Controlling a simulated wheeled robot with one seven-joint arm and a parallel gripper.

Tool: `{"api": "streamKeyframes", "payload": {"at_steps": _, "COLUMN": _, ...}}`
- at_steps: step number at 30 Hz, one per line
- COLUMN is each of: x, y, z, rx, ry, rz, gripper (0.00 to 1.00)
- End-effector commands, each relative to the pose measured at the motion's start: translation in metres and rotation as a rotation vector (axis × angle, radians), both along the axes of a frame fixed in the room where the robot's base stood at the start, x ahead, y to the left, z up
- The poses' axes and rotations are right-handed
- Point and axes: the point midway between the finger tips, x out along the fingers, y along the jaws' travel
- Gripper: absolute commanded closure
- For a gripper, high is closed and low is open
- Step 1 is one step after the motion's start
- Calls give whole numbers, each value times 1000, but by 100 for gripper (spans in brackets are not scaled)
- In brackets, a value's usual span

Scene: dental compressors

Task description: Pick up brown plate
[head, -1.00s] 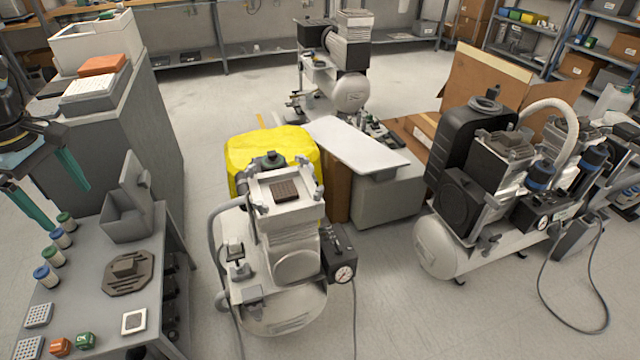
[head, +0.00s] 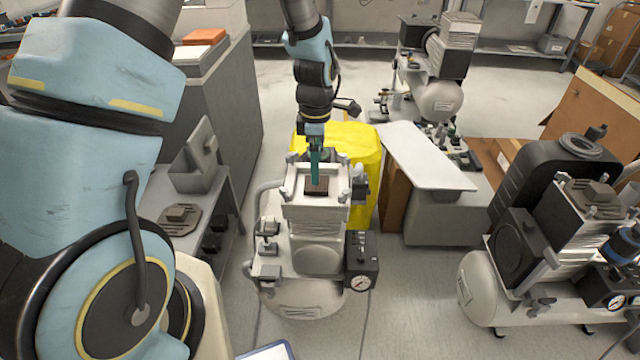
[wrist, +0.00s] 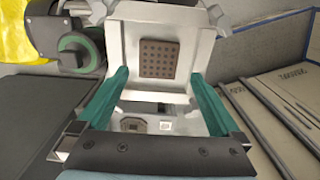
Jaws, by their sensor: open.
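A small brown square plate (head: 317,186) lies on the white top of the middle compressor (head: 318,258). In the wrist view the brown plate (wrist: 159,58) shows a grid of dark holes and sits ahead of the fingertips, roughly centred between them. My gripper (head: 315,172) points down above the compressor top and overlaps part of the plate in the head view. In the wrist view its two green fingers (wrist: 160,80) are spread apart with nothing between them. Whether the fingertips touch the compressor top cannot be told.
A yellow cover (head: 365,165) stands right behind the compressor. A grey table (head: 222,205) at the left holds an open grey box (head: 192,175) and a dark brown octagonal piece (head: 181,217). Another compressor (head: 520,290) stands at the right, with clear floor between.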

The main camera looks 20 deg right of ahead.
Motion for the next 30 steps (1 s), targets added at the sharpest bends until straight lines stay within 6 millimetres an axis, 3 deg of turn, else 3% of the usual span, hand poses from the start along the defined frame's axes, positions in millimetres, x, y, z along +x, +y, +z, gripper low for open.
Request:
{"api": "streamKeyframes", "payload": {"at_steps": 5, "x": 0, "y": 0, "z": -11, "rx": 1, "ry": 2, "rz": 1, "gripper": 0}}
{"api": "streamKeyframes", "payload": {"at_steps": 15, "x": 1, "y": -3, "z": -50, "rx": 0, "ry": 1, "rz": -1, "gripper": 0}}
{"api": "streamKeyframes", "payload": {"at_steps": 24, "x": 1, "y": -3, "z": -55, "rx": 0, "ry": -1, "rz": 0, "gripper": 0}}
{"api": "streamKeyframes", "payload": {"at_steps": 30, "x": 1, "y": -3, "z": -55, "rx": 0, "ry": -1, "rz": 0, "gripper": 22}}
